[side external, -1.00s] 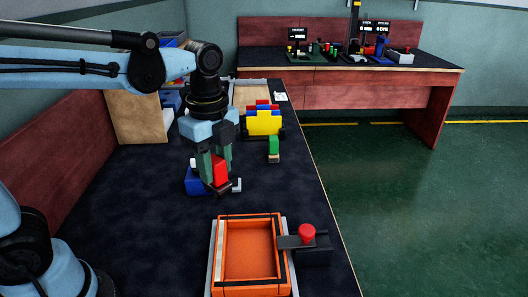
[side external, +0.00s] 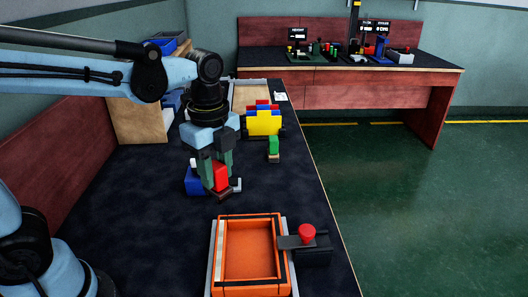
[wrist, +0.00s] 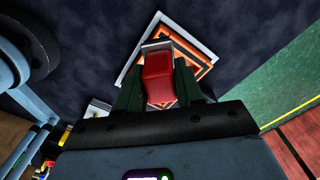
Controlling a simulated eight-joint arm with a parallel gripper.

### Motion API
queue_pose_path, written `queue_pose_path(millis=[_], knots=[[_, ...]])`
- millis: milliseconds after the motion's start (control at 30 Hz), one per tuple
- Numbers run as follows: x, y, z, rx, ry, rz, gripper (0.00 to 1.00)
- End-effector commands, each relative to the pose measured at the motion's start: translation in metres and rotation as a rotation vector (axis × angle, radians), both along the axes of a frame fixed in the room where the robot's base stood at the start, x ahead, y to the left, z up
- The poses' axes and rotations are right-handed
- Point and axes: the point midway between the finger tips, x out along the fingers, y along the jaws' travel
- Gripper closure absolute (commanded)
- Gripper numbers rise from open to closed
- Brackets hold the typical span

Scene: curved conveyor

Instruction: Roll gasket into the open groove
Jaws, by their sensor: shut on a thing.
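My gripper (side external: 214,172) is shut on a red-handled tool (side external: 220,178), held upright near the blue block on the table. In the wrist view the red handle (wrist: 159,78) sits between my green fingers, with a pale grey end piece beyond it. An orange tray with a raised rim (side external: 284,262) lies in front of my gripper, apart from the tool. Black strips run along parts of its rim, and a pale strip shows along its left side. The tray also shows beyond the tool in the wrist view (wrist: 192,45). I cannot tell the gasket from the groove clearly.
A dark clamp block with a red knob (side external: 307,232) grips the tray's right side. A blue block (side external: 194,182) stands beside the tool. A green-topped piece (side external: 273,147) and a yellow, blue and red stack (side external: 263,121) are behind. The table between tool and tray is clear.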

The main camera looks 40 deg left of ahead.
Motion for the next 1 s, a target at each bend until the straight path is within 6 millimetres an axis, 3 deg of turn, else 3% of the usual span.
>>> queue_pose_path(millis=[633, 700, 800, 1000], knots=[[0.0, 0.0, -0.058, 0.0, 0.0, 0.0, 0.97], [0.001, 0.0, -0.071, 0.0, 0.0, 0.0, 0.97], [-0.008, -0.008, -0.065, 0.0, 0.0, -0.004, 1.0], [-0.02, -0.021, -0.07, 0.0, 0.0, -0.003, 1.0]])
